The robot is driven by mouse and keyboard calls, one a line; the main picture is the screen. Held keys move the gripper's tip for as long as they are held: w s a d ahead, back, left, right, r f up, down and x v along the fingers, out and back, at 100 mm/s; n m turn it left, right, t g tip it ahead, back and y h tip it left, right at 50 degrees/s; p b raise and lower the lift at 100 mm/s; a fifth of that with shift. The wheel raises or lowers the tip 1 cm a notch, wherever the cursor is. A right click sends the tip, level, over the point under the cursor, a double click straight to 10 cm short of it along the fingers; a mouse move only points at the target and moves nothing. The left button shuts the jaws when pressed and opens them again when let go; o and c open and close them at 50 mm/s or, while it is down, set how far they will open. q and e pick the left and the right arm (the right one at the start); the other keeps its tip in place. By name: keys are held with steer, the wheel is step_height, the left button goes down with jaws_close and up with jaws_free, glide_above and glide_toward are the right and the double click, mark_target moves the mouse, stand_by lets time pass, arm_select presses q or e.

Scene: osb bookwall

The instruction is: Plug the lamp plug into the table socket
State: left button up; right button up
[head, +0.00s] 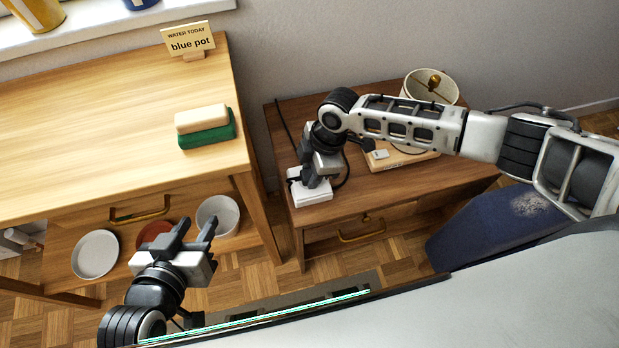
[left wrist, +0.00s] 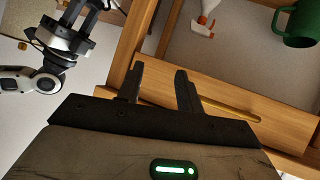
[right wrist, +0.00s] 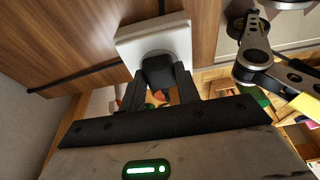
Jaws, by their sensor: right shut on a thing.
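The white table socket (head: 313,194) sits on the dark wooden side table (head: 294,130) near its left front corner. My right gripper (right wrist: 160,92) is shut on the black lamp plug (right wrist: 158,70), which is up against the face of the socket (right wrist: 128,45). I cannot tell how deep the plug sits. In the head view the right gripper (head: 317,183) is right over the socket and hides the plug. The lamp (head: 430,84) with a pale shade stands at the back, partly behind my right arm. My left gripper (head: 198,232) is open and empty in front of the wooden desk.
A wooden desk (head: 80,110) on the left carries a green and cream block (head: 205,128) and a "blue pot" sign (head: 188,42). A book (head: 385,160) lies under my right arm.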

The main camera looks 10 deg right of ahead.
steer(key=shift+f, duration=0.1)
steer(key=shift+c, duration=0.3)
steer(key=o, duration=1.1)
steer(key=shift+c, duration=0.2)
